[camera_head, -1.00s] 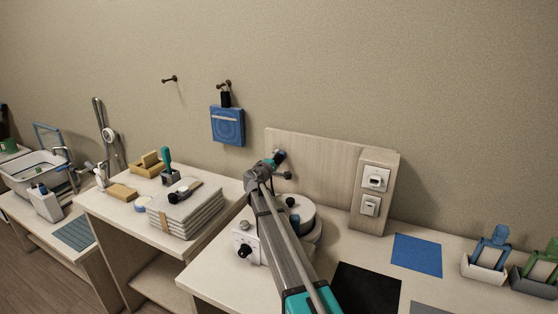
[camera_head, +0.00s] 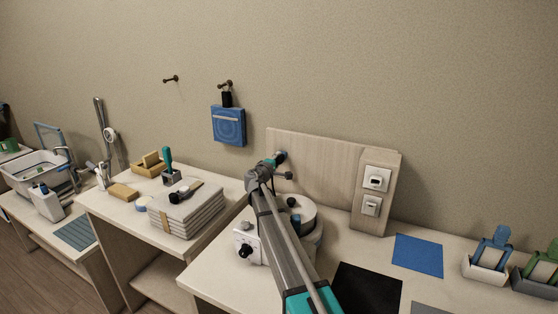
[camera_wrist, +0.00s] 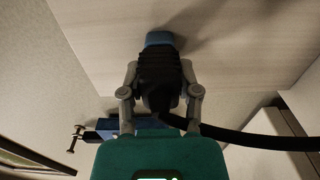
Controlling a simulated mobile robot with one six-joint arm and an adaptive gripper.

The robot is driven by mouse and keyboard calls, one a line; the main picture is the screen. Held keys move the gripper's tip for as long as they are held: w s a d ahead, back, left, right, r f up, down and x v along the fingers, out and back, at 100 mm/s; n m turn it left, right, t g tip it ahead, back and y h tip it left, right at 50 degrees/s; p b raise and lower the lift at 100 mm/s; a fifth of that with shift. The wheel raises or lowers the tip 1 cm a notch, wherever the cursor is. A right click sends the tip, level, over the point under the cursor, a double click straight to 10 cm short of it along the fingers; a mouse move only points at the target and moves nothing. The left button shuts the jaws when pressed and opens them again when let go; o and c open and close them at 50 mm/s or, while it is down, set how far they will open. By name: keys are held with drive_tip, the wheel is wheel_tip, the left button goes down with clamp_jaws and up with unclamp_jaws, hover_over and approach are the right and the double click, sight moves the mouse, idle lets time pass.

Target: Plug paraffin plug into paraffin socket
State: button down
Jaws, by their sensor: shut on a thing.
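In the wrist view my gripper (camera_wrist: 161,82) is shut on a black ribbed plug (camera_wrist: 160,66) with a blue end (camera_wrist: 159,38). A black cable (camera_wrist: 255,138) runs from the plug to the right. In the head view my gripper (camera_head: 281,157) is up by the left part of the wooden back panel, above the wax warmer. I cannot tell which is the paraffin socket.
The white wax warmer (camera_head: 307,215) stands under my arm, with a control box (camera_head: 246,246) beside it. The wooden panel (camera_head: 325,165) backs the table. A blue pad (camera_head: 229,126) hangs on the wall. Stacked towels (camera_head: 188,211) lie at left. A blue mat (camera_head: 418,255) lies right of the post.

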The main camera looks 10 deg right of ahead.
drive_tip(key=shift+s+a, duration=0.3)
drive_tip(key=shift+s, duration=0.1)
idle(0.9)
drive_tip(key=shift+v, duration=0.95)
drive_tip(key=shift+s+a, duration=0.1)
drive_tip(key=v, duration=0.6)
idle(0.5)
drive_tip(key=shift+s+r, duration=0.1)
drive_tip(key=shift+s, duration=0.05)
idle(0.5)
